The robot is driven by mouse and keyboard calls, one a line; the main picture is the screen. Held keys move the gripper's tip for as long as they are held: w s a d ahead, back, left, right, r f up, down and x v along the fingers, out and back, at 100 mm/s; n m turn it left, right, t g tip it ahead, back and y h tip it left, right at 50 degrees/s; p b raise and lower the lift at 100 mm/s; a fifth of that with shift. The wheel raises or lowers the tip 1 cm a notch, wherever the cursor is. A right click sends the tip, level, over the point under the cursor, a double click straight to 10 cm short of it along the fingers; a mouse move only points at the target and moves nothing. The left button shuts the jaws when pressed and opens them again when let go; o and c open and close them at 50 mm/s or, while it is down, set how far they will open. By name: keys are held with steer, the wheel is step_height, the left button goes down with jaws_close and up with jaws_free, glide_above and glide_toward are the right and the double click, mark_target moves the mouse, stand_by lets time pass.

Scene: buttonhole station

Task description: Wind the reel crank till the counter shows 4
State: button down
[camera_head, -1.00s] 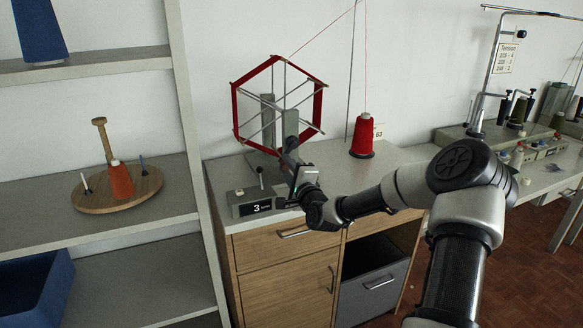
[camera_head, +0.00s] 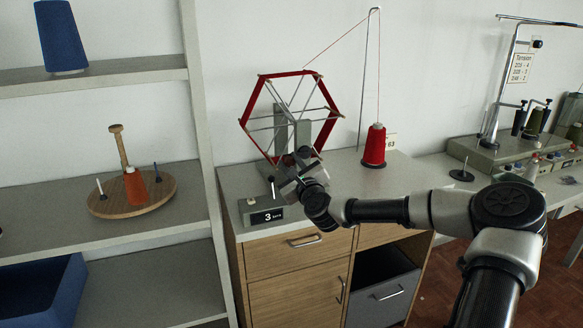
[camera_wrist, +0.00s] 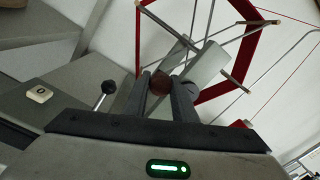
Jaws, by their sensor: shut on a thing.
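The reel with its red six-sided frame (camera_head: 290,75) and grey spokes stands on the cabinet top. Red thread is wound on its rim. The counter (camera_head: 267,216) at the front left of the reel shows 3. My gripper (camera_head: 299,166) is in front of the reel's grey post, hiding most of the crank. In the wrist view, my gripper (camera_wrist: 161,90) is shut on the brown crank handle (camera_wrist: 160,83), between its two dark fingers. The red frame (camera_wrist: 255,55) and spokes show behind it.

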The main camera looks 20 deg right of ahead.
steer(key=shift+a+r+m, duration=0.3)
steer(key=shift+r+m, duration=0.2)
steer(key=shift+r, duration=0.2)
steer(key=c, duration=1.5)
jaws_free()
steer(key=shift+a, duration=0.1)
steer(key=shift+o, duration=0.2)
steer(key=shift+d, duration=0.2)
steer(key=shift+s, duration=0.1)
